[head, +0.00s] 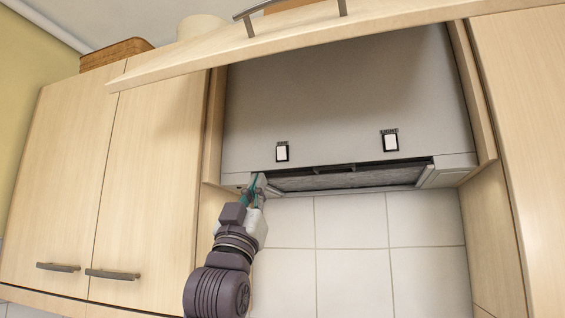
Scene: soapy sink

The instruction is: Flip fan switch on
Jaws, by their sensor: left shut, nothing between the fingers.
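A grey range hood (345,90) is set between wooden cabinets, under a raised wooden flap. Two white rocker switches in black frames are on its front: a left switch (282,153) and a right switch (390,143). Each has a small label above it. The labels are too small to read surely, so I cannot tell which is the fan switch, nor their positions. My left gripper (258,181) is shut and empty at the hood's lower left corner, below and left of the left switch. I cannot tell whether it touches the hood. My right gripper is out of view.
The raised flap (300,40) with a metal handle hangs over the hood's top. Closed cabinet doors (150,150) stand at left, and a cabinet side panel (490,230) at right. White wall tiles (350,240) lie below the hood. The space before the switches looks clear.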

